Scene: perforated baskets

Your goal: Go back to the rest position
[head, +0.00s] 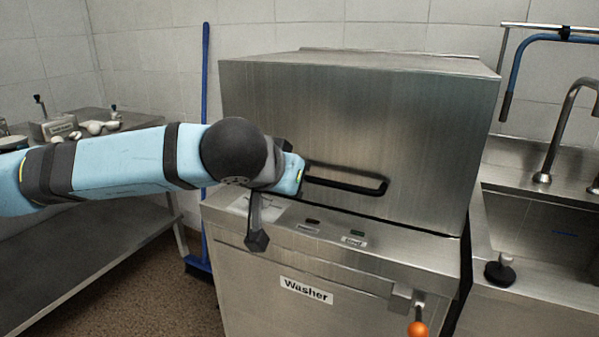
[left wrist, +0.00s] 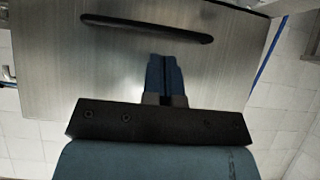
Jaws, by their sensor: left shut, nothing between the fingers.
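My left arm reaches in from the left in the head view, in front of a steel washer (head: 300,255). The washer's hood (head: 350,120) is down, and its black bar handle (head: 345,183) runs across the hood's front. My right gripper is not in view.
A steel table (head: 90,225) with small items stands at the left. A blue broom (head: 204,100) leans on the tiled wall behind my arm. A sink unit (head: 535,215) with a tap adjoins on the right. An orange knob (head: 417,329) sticks out from the washer's lower front.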

